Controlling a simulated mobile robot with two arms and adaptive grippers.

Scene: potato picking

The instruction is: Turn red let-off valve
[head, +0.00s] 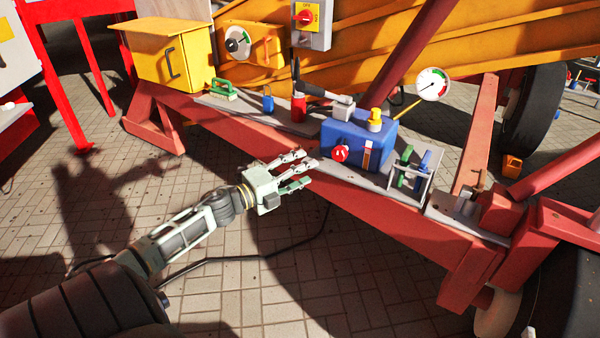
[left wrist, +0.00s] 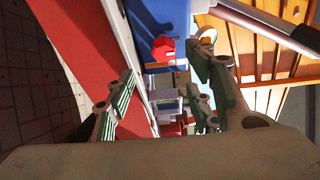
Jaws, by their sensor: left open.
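The red let-off valve (head: 340,153) is a round red knob on the front of a blue tank (head: 359,134). In the left wrist view the red valve (left wrist: 163,47) shows ahead, between and beyond the fingers, against the blue tank (left wrist: 168,15). My left gripper (head: 299,170) is open and empty, a little to the left of the valve and apart from it. Its fingers point right toward the tank. In the left wrist view the open fingers of the left gripper (left wrist: 160,85) stand on both sides. My right gripper is not in view.
The tank stands on a red frame beam (head: 382,232). A rack with green and blue handles (head: 410,174) is right of it. A pressure gauge (head: 433,84), yellow box (head: 169,56) and red-yellow switch (head: 308,17) are behind. Paved floor (head: 215,265) in front is mostly clear.

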